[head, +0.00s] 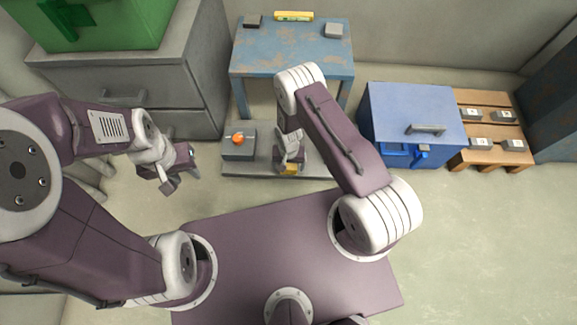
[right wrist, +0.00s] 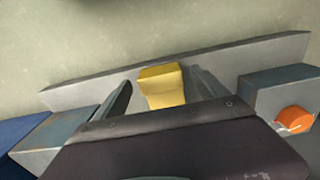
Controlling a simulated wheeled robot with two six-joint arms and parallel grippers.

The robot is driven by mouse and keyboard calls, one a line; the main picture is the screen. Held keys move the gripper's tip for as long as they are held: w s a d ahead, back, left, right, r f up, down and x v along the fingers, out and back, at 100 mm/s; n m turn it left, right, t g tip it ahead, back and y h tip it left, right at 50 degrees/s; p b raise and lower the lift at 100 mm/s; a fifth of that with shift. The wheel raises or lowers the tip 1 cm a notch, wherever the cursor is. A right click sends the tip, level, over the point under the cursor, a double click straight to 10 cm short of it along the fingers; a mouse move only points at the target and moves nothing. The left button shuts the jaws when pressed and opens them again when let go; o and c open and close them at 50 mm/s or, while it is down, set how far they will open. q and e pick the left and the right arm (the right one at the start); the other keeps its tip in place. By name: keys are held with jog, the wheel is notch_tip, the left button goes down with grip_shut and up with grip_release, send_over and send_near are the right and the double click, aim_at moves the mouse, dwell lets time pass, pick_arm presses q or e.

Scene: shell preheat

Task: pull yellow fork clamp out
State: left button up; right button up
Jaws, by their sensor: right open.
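The yellow fork clamp (head: 291,169) sits on a low grey base plate (head: 240,169) on the floor, partly hidden by my right gripper in the head view. In the right wrist view the yellow clamp (right wrist: 162,86) stands between the two fingers of my right gripper (right wrist: 163,92). The fingers are open, with a visible gap on each side of the clamp. My left gripper (head: 181,181) hangs empty left of the base plate, its fingers apart.
A grey box with an orange knob (head: 238,139) sits on the plate's left end. A blue table (head: 291,55) stands behind, a grey drawer cabinet (head: 140,85) at left. A blue box (head: 413,110) and a wooden pallet (head: 490,128) are at right. Front-right floor is clear.

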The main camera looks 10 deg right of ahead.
notch_tip(320, 180, up, 7)
jog(key=p, duration=0.4)
jog(key=shift+f, duration=0.15)
